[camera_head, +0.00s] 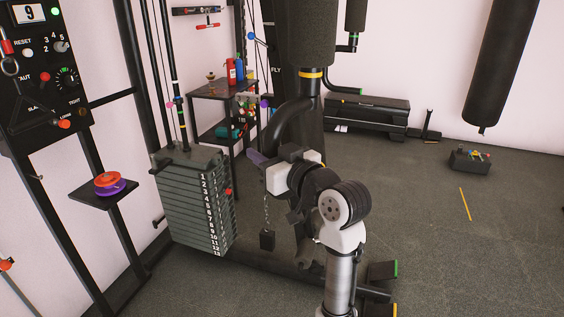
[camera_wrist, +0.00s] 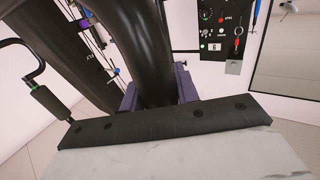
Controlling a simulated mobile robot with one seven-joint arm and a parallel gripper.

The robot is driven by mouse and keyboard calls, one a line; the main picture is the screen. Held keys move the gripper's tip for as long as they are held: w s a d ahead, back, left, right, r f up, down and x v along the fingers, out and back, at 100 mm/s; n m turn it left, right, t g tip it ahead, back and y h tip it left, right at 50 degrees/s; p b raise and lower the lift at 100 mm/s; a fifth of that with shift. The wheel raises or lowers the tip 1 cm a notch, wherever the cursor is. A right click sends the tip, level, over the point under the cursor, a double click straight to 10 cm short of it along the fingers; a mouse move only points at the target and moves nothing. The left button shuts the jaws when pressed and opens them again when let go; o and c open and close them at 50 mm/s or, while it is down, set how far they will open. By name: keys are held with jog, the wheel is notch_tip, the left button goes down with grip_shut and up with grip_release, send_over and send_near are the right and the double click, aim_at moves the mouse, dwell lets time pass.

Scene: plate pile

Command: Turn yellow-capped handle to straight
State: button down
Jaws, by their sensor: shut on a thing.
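A thick black curved handle (camera_head: 288,115) hangs in the middle of the head view, below a padded black roller with a yellow ring cap (camera_head: 310,73). It bends down and to the left towards my gripper (camera_head: 259,158). In the wrist view the black tube (camera_wrist: 153,55) runs between the two purple fingers of my gripper (camera_wrist: 157,93), one on each side. My gripper is shut on this tube. My arm and wrist hide the handle's lower end in the head view.
A numbered weight stack (camera_head: 195,200) stands left of my gripper. A small weight (camera_head: 267,240) hangs on a chain below it. A control panel (camera_head: 45,70) is at far left. Open floor (camera_head: 440,250) lies right.

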jog(key=w+a+m+t+h+p, duration=0.1)
jog(key=w+a+m+t+h, duration=0.2)
jog(key=w+m+h, duration=0.9)
jog(key=shift+w+m+t+h+p, duration=0.4)
jog(key=shift+w+h, duration=0.55)
jog(key=shift+h, duration=2.25)
jog(key=shift+d, duration=0.15)
jog(key=c, duration=1.1)
grip_release()
jog(key=shift+d, duration=0.1)
jog(key=shift+o, duration=0.2)
